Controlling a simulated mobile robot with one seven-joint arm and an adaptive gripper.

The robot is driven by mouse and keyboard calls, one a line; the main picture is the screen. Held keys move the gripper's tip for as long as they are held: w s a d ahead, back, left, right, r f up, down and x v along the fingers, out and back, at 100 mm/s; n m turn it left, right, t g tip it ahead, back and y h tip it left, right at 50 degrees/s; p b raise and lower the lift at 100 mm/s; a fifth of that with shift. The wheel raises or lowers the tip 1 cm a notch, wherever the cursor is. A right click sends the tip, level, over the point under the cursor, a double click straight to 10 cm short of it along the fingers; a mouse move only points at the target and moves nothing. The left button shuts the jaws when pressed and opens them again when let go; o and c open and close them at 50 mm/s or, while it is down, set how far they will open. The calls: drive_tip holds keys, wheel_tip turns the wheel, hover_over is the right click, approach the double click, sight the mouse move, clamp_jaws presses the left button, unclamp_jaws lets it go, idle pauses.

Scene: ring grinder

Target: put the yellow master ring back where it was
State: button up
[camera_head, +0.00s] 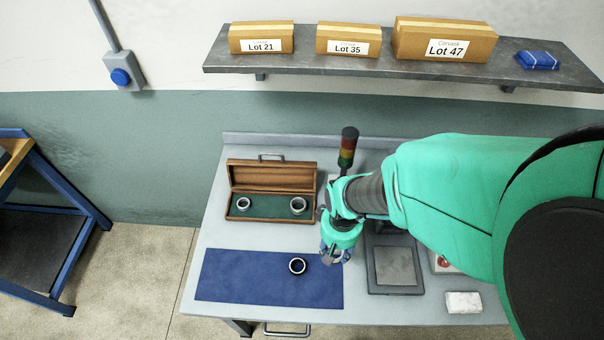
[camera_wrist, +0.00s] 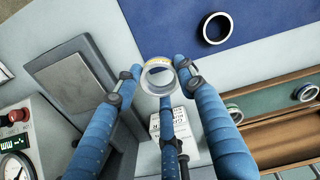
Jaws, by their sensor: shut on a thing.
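My gripper (camera_wrist: 158,78) is shut on the yellow master ring (camera_wrist: 158,64), a metal ring with a yellow band on its upper edge in the wrist view. In the head view my gripper (camera_head: 334,255) hangs over the bench near the right end of the blue mat; the held ring is hard to make out there. The open wooden case (camera_head: 233,180) stands behind the mat, to the left of my gripper. Its green lining holds a ring at the left (camera_head: 243,203) and one at the right (camera_head: 298,204), with bare lining between them.
A dark-bored ring (camera_head: 297,266) lies on the blue mat (camera_head: 225,275). A signal tower (camera_head: 348,147) stands behind my gripper. A grey flat-topped device (camera_head: 397,267) and a white block (camera_head: 463,302) are to the right. A dial gauge (camera_wrist: 14,168) shows in the wrist view.

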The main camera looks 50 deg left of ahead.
drive_tip(key=s+a+n, duration=0.1)
drive_tip(key=s+a, duration=0.1)
drive_tip(key=a, duration=0.2)
drive_tip(key=s+a+f+n, duration=0.1)
drive_tip(key=s+a, duration=0.2)
drive_tip(key=a, duration=0.2)
drive_tip(key=s+a+f+n+p, duration=0.1)
drive_tip(key=s+a, duration=0.1)
drive_tip(key=a, duration=0.3)
drive_tip(key=shift+s+a+f, duration=0.15)
drive_tip(key=shift+a, duration=0.1)
hover_over(271, 207)
drive_tip(key=shift+f, duration=0.75)
drive_tip(key=shift+f, duration=1.7)
drive_tip(key=shift+f, duration=0.15)
